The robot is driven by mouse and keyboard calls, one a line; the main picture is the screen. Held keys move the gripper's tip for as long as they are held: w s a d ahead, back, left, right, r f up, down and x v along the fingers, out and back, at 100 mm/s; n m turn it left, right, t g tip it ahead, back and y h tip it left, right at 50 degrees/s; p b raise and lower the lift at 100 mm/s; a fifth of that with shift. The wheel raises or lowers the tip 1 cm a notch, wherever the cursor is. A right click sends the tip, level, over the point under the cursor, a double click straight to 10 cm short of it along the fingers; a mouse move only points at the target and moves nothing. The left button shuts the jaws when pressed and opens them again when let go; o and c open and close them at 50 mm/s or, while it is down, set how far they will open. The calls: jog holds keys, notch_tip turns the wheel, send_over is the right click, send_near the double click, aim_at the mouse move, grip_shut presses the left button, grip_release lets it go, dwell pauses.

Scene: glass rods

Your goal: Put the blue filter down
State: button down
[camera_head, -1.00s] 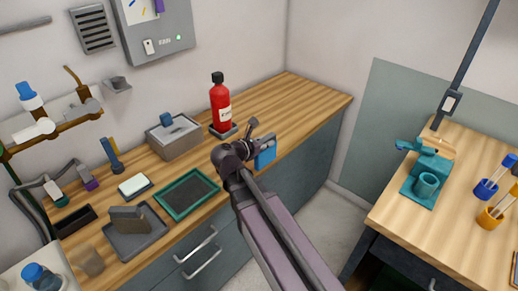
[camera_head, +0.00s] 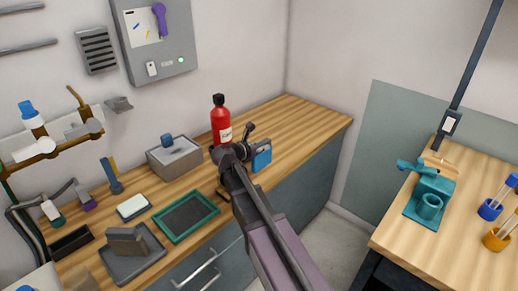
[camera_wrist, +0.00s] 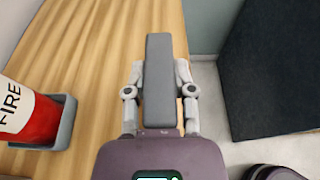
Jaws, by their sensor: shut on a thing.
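My gripper (camera_head: 252,150) is over the wooden bench, right of the red fire extinguisher. It is shut on the blue filter (camera_head: 262,158), whose blue face shows in the head view. In the wrist view a flat dark grey side of it (camera_wrist: 159,75) stands between the two fingers (camera_wrist: 160,82), pointing away from the palm. The bench's front edge lies just right of it there. I cannot tell whether the filter touches the bench top.
The red fire extinguisher (camera_head: 221,122) stands close by on the left, in a grey holder (camera_wrist: 58,128). A grey box (camera_head: 174,160) and a green-rimmed tray (camera_head: 186,217) are further left. The bench top (camera_head: 305,120) to the right is clear. A second table (camera_head: 395,235) stands across a floor gap.

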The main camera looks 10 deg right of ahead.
jog(key=shift+w+d+f, duration=0.1)
jog(key=shift+w, duration=0.85)
jog(key=shift+w+d+f, duration=0.1)
jog(key=shift+w, duration=0.85)
jog(key=shift+w+f+b, duration=0.35)
jog(key=shift+f+b, duration=0.6)
jog(key=shift+b, duration=0.05)
jog(key=shift+w+f+b, duration=0.3)
jog(key=shift+f+b, duration=0.6)
jog(key=shift+b, duration=0.05)
jog(key=shift+f, duration=0.15)
jog(key=shift+c, duration=2.3)
grip_release()
jog(key=shift+r, duration=0.2)
